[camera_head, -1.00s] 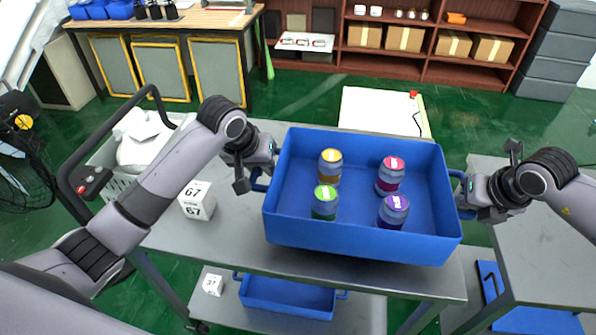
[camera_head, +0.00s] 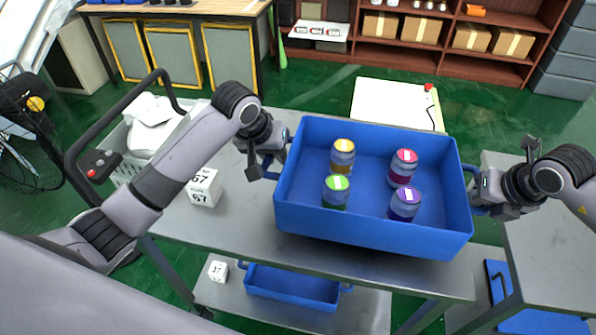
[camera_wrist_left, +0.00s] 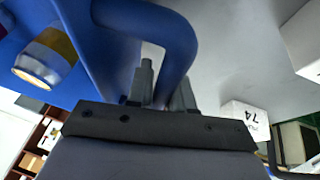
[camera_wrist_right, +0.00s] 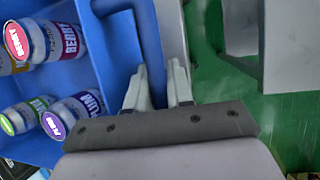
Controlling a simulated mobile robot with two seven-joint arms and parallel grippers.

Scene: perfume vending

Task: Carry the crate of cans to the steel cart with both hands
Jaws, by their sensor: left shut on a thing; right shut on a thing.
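The open blue crate (camera_head: 375,235) is level in the head view, over the grey steel top (camera_head: 300,250); I cannot tell whether it touches. Several cans stand upright in it: yellow-topped (camera_head: 343,158), pink-topped (camera_head: 404,168), green-topped (camera_head: 336,191) and purple-topped (camera_head: 404,204). My left gripper (camera_head: 279,160) is shut on the crate's left handle, and the left wrist view shows the blue handle (camera_wrist_left: 175,35) between its fingers. My right gripper (camera_head: 480,192) is shut on the right handle, which also shows in the right wrist view (camera_wrist_right: 148,30).
A white basket (camera_head: 130,150) and a black push handle (camera_head: 72,170) are at the left. A white numbered block (camera_head: 205,187) stands left of the crate. A second grey table (camera_head: 550,230) is at the right. A blue tray (camera_head: 292,287) lies on the lower shelf. Green floor is open behind.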

